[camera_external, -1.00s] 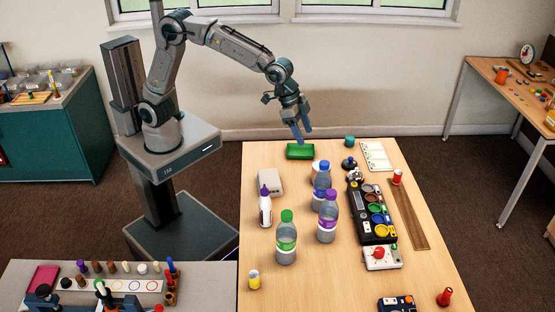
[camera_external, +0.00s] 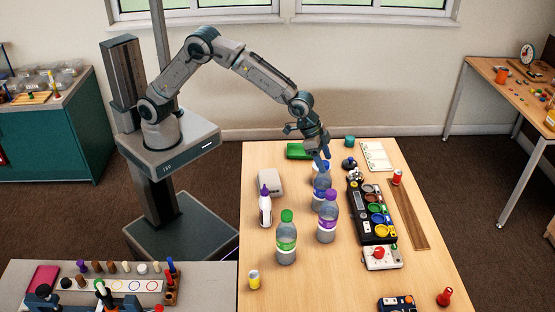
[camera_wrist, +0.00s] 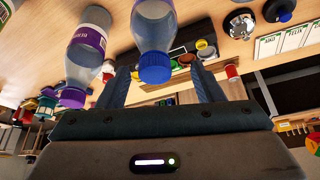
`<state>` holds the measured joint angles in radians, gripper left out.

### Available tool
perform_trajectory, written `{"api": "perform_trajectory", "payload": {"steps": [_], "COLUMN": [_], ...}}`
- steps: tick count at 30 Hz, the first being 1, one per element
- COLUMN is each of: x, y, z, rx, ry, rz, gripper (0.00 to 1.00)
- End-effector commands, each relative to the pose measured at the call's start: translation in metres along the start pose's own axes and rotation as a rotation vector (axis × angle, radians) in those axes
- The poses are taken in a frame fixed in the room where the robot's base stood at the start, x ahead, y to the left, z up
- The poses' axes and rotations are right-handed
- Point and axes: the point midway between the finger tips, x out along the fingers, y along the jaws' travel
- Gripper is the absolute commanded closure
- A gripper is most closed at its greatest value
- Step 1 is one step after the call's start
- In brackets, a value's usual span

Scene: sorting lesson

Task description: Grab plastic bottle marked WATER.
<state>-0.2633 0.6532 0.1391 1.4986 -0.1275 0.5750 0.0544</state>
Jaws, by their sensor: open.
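A clear bottle with a blue cap and blue label (camera_external: 321,190) stands on the table; its blue cap shows large in the wrist view (camera_wrist: 153,69). A purple-capped bottle (camera_external: 328,218) stands just in front of it, also at left in the wrist view (camera_wrist: 85,58). A green-capped bottle (camera_external: 286,240) stands nearer the camera. I cannot read WATER on any label. My gripper (camera_external: 322,158) is open, pointing down just above the blue cap. In the wrist view its fingers (camera_wrist: 158,82) lie either side of the blue cap, without visible contact.
A white bottle with a purple top (camera_external: 265,208) and a light grey box (camera_external: 270,183) stand left of the bottles. A black tray of coloured cups (camera_external: 372,212) lies close on the right. A green box (camera_external: 299,151) sits behind.

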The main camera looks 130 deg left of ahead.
Motion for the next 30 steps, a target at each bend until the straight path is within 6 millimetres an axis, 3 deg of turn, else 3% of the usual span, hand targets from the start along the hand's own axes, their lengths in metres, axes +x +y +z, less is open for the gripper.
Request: {"api": "perform_trajectory", "payload": {"steps": [7, 17, 24, 30], "x": [0.033, 0.040, 0.039, 0.040], "y": [0.005, 0.005, 0.005, 0.005], "z": [0.003, 0.003, 0.004, 0.004], "rx": [0.001, 0.001, 0.001, 0.001], "ry": [-0.002, 0.000, -0.001, -0.003], "rz": [-0.001, 0.000, 0.000, 0.000], "gripper": [0.39, 0.39, 1.00, 1.00]}}
